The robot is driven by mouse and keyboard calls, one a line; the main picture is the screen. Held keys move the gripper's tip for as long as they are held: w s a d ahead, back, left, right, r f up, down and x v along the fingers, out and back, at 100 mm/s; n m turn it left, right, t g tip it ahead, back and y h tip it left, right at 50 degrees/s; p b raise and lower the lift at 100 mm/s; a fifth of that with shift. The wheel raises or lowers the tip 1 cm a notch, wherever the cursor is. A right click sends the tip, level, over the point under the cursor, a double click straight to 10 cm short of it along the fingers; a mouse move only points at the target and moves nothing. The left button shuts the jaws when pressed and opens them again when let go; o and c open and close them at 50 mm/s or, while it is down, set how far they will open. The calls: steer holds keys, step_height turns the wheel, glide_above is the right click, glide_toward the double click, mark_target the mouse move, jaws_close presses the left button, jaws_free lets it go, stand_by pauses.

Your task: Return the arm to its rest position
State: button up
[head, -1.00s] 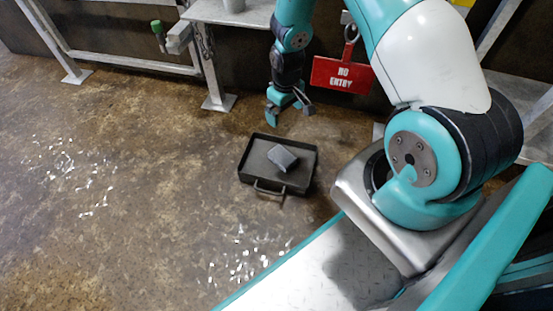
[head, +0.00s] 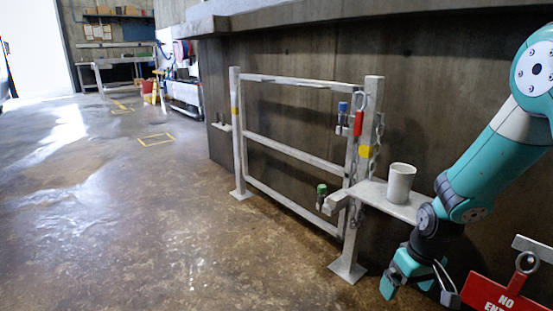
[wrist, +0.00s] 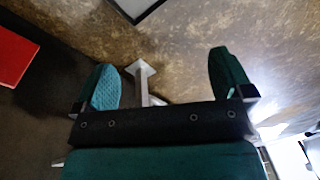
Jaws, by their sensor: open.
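My gripper (head: 420,288) hangs low at the lower right of the head view, on my teal and white arm. It is beside the foot of the gate post and left of the red sign. In the wrist view my gripper (wrist: 167,82) has its two teal fingers wide apart with nothing between them. The floor and a metal post foot (wrist: 141,72) show beyond the fingers. The arm is bent downward, and its upper part is cut off by the right edge of the head view.
A metal gate (head: 297,152) stands before a concrete wall. A white cup (head: 400,183) sits on a small shelf (head: 378,197) just above my gripper. A red sign (head: 497,297) hangs close by. A dark tray edge (wrist: 137,14) shows in the wrist view. Open floor lies left.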

steer(key=s+a+r+n+y+p, duration=0.1)
steer(key=s+a+r, duration=0.35)
steer(key=r, duration=0.45)
steer(key=s+a+r+n+y+p, duration=0.1)
steer(key=s+a+r+p, duration=0.15)
steer(key=a+r, duration=0.45)
steer(key=s+a+r+n+y+p, duration=0.1)
steer(key=s+a+r+n+p, duration=0.25)
steer(key=s+r, duration=1.1)
step_height(320, 180, up, 35)
steer(key=p, duration=3.6)
steer(key=shift+a+m+g, duration=0.25)
steer(key=shift+m+g, duration=0.05)
steer(key=shift+m, duration=0.15)
